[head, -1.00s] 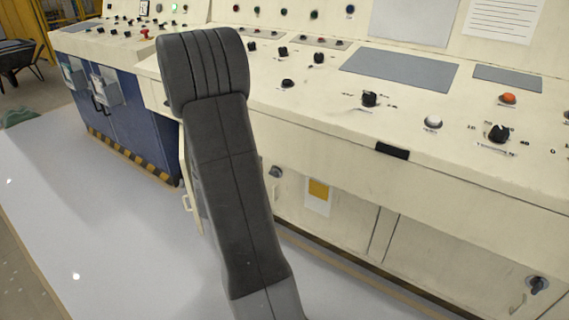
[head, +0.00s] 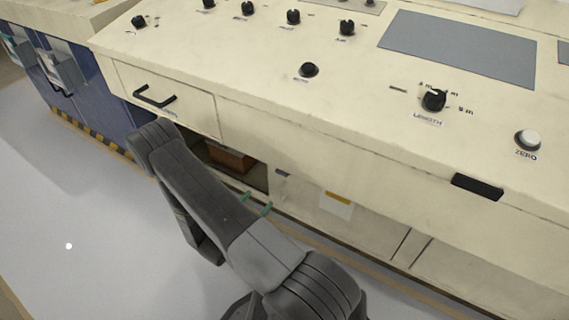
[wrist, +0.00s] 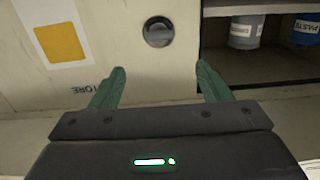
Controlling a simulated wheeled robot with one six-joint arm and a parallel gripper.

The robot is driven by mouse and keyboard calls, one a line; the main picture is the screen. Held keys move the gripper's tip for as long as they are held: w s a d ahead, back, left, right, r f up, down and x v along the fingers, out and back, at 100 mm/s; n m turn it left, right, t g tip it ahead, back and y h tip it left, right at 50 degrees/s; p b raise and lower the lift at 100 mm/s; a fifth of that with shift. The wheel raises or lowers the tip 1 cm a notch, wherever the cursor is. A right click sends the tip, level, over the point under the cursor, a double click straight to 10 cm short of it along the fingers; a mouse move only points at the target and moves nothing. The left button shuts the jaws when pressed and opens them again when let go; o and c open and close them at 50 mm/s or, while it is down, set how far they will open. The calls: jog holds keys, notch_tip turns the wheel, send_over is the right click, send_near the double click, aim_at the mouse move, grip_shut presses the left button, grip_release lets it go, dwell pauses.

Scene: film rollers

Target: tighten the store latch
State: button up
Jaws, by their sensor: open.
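The store latch (wrist: 158,32) is a round grey metal piece on the cream panel, at the top middle of the wrist view. It also shows small and dark in the head view (head: 282,173), and its turn position is too small to tell. A label reading STORE (wrist: 90,88) is beside my left-hand finger in the wrist view, partly hidden. My gripper (wrist: 160,78) has two green fingers spread apart with nothing between them. The latch lies beyond the fingertips, roughly centred between them, apart from them. In the head view my gripper (head: 255,202) is low in front of the panel.
An open compartment (head: 255,178) lies beside the latch; a brown box (head: 230,158) shows inside. In the wrist view it holds labelled containers (wrist: 245,30). A white card with a yellow square (head: 338,200) is on the panel. A drawer (head: 165,98) and the console top overhang above.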

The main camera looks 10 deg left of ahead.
aim_at(280, 174)
jog(key=b+x, duration=0.1)
jog(key=x, duration=0.6)
jog(key=b+x, duration=0.1)
jog(key=x, duration=0.6)
jog(key=shift+s+r, duration=0.1)
jog(key=shift+r, duration=0.05)
jog(key=c, duration=1)
